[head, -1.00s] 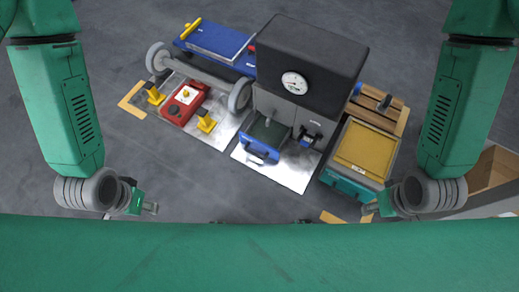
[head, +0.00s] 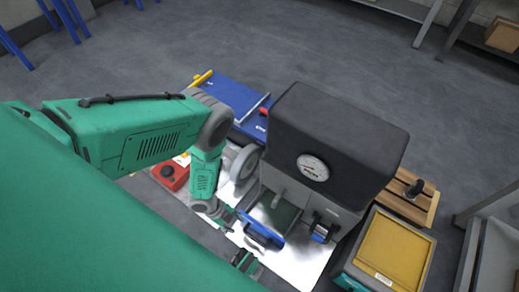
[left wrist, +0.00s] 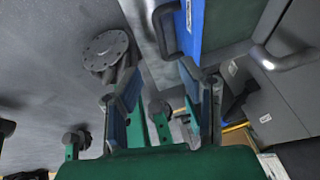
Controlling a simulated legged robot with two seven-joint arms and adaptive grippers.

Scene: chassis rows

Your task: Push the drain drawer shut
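The drain drawer (head: 262,230) has a blue front with a dark handle. It stands pulled out from the grey, black-topped machine (head: 335,140), and its dark tray shows behind the front. In the left wrist view the blue front (left wrist: 195,25) and its handle lie just ahead of the fingers, toward the top. My left gripper (head: 228,218) is just left of the drawer front in the head view. In the left wrist view its fingers (left wrist: 165,90) are spread with nothing between them. I cannot tell whether a finger touches the drawer.
A yellow-topped bin (head: 393,253) stands right of the machine, with a wooden block (head: 410,198) behind it. A blue panel (head: 228,98) is at the back.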

